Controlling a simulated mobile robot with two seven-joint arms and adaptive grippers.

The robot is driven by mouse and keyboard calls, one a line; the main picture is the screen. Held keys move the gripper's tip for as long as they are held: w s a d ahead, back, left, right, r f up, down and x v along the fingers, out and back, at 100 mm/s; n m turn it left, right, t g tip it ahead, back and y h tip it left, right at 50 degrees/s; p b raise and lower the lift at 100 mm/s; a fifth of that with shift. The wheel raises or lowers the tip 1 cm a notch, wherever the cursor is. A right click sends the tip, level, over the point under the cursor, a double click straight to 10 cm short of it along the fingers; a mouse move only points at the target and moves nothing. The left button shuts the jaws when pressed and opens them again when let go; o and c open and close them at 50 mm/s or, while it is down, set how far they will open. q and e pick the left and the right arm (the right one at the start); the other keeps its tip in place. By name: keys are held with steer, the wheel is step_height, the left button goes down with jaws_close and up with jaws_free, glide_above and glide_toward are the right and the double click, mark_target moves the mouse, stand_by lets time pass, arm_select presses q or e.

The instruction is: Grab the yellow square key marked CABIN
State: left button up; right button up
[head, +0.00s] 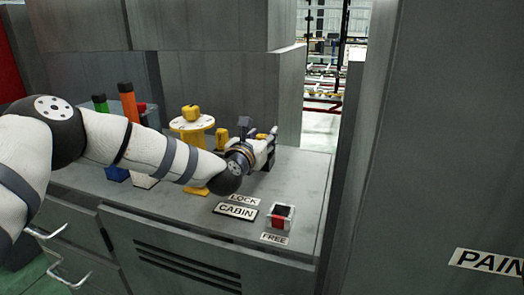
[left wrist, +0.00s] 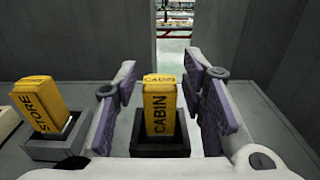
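The yellow square key marked CABIN (left wrist: 160,108) stands upright in a dark square holder (left wrist: 160,147) in the left wrist view. My left gripper (head: 266,150) is low over the grey bench top. Its fingers stand open, one on each side of the CABIN key, with a visible gap on both sides. In the head view the gripper seems to hide this key. A second yellow key marked STORE (left wrist: 40,103) stands in its own holder to the left, outside the fingers. My right gripper is not in view.
A CABIN sign (head: 236,211) and a red-and-black switch or socket (head: 280,216) between LOCK and FREE labels are at the bench front. A tall grey panel (head: 430,150) bounds the right.

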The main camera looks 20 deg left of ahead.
arm_select(q)
jaws_close()
